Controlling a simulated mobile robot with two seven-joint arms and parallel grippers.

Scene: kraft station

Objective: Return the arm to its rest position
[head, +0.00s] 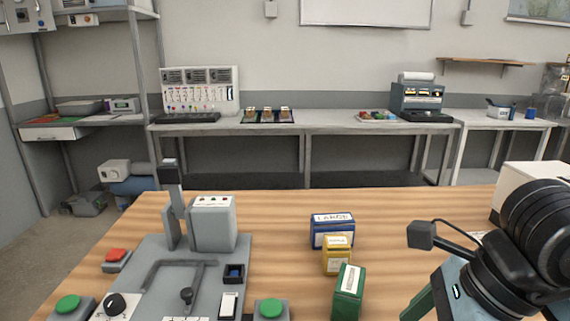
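My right arm comes in at the lower right as a black ridged wrist with a cable and a small dark block on a bar. The body of my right gripper (450,288) shows as a pale blue-grey part at the bottom edge. A green strip (418,305) sits at its left side, and I cannot tell whether it is a finger. The fingertips are cut off or hidden. My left arm and gripper are not in view.
A blue box (332,232), a yellow box (338,258) and a green box (348,292) stand on the wooden table (285,215). A grey machine (212,223) with buttons stands at left. A white box (528,180) is behind my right arm.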

